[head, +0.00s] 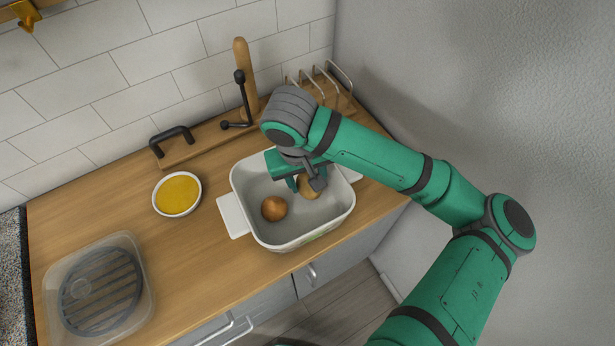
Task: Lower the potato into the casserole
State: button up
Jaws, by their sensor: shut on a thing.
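The casserole (245,213) is a white rectangular dish with side handles, standing on the wooden counter. My gripper (306,185) is over its right half, pointing down, with its fingers inside the rim in this view. It is shut on a light brown potato (310,188), partly hidden by the fingers. I cannot tell whether this potato touches the casserole's floor. A darker, orange-brown round item (274,208) lies on the casserole floor, left of my gripper.
A bowl of yellow contents (178,193) stands left of the casserole. A clear container with a dark ridged disc (100,290) is at the front left. Behind are a board with a black handle (172,140), a wooden upright (244,75) and a wire rack (325,85). A wall is right.

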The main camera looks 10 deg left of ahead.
aim_at(302, 187)
jog(key=shift+f, duration=1.15)
dwell(0.7)
jog(key=o, duration=1.2)
jog(key=r, duration=0.3)
jog(key=s+r, duration=0.1)
jog(key=r, duration=0.3)
jog(key=a+r, duration=0.1)
jog(key=r, duration=0.2)
jog(key=shift+s+r, duration=0.3)
jog(key=shift+r, duration=0.05)
